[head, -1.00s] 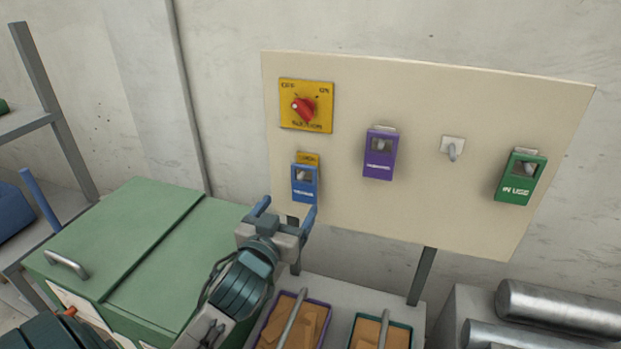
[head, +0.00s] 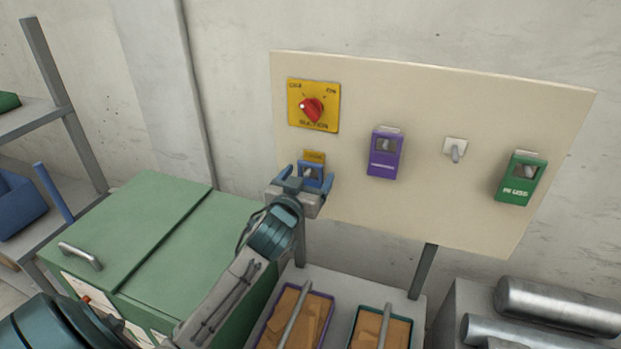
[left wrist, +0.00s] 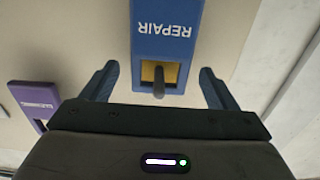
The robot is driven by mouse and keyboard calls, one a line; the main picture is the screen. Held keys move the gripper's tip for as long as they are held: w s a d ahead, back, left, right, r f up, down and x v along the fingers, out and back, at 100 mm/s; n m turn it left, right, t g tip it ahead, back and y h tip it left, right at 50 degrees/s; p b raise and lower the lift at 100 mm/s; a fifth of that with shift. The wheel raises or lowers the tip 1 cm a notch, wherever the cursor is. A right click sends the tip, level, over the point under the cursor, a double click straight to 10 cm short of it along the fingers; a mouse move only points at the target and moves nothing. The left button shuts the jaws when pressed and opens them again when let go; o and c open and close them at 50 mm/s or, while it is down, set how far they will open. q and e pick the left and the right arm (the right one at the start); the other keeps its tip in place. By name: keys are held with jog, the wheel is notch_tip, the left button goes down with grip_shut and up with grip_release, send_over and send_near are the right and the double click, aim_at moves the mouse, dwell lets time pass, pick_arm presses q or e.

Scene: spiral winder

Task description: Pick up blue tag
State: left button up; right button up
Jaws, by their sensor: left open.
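The blue tag (head: 312,172) hangs on the cream board below the yellow switch plate, partly hidden behind my left gripper in the head view. In the left wrist view the blue tag (left wrist: 166,40) reads "REPAIR" upside down and has a window with a hook peg (left wrist: 158,82) through it. My left gripper (head: 308,175) is open at the tag. In the left wrist view its blue fingers (left wrist: 158,85) stand on either side of the tag's window end, with a gap on each side. My right gripper is not in view.
A purple tag (head: 385,155), a bare hook (head: 455,149) and a green tag (head: 521,180) are on the board (head: 420,210) to the right. The red switch knob (head: 312,107) sits above the blue tag. A green cabinet (head: 150,235) and bins (head: 320,330) stand below.

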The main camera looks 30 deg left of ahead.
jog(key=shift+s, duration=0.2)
pick_arm(q)
jog(key=shift+s, duration=0.1)
jog(key=c, duration=1.1)
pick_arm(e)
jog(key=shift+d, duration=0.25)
pick_arm(q)
jog(key=shift+r, duration=0.1)
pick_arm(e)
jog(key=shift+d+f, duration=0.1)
